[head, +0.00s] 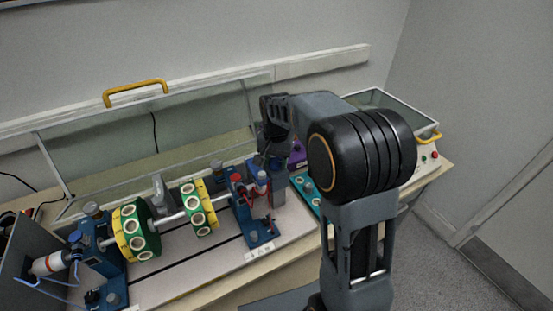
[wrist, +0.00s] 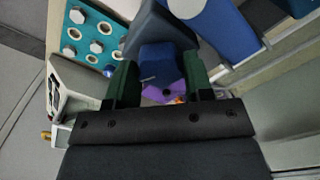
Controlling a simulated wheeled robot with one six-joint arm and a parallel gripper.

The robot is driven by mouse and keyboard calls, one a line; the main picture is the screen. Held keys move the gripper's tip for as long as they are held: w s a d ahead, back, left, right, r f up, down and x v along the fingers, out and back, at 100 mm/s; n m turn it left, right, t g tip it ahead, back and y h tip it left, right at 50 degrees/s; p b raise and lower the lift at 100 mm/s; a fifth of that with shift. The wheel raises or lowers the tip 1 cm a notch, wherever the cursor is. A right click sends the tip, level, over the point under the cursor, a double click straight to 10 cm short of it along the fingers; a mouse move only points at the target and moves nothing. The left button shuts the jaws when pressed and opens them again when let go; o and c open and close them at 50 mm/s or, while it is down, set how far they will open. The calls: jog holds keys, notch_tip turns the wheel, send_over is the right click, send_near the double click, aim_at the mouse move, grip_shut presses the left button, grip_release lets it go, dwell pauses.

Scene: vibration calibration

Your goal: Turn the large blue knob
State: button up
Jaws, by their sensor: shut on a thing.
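The large blue knob (wrist: 158,62) shows in the wrist view between the two dark green fingers of my gripper (wrist: 157,82). In the head view my gripper (head: 270,158) points down at the right end of the rotor rig, next to a blue bearing stand (head: 258,225). My wrist and fingers cover most of the knob there, so its turned angle cannot be told.
The rig's shaft carries green and yellow discs (head: 199,208). A teal plate with white bolts (wrist: 88,40) lies close beside my gripper. A raised clear cover with a yellow handle (head: 136,88) stands behind. A second clear-covered unit (head: 428,152) is at the right.

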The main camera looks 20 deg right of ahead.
aim_at(276, 160)
jog(key=shift+r+m, duration=0.1)
jog(key=shift+m, duration=0.2)
dwell(0.4)
jog(key=o, duration=0.9)
notch_tip(276, 160, up, 14)
jog(key=shift+f, duration=0.15)
dwell(0.6)
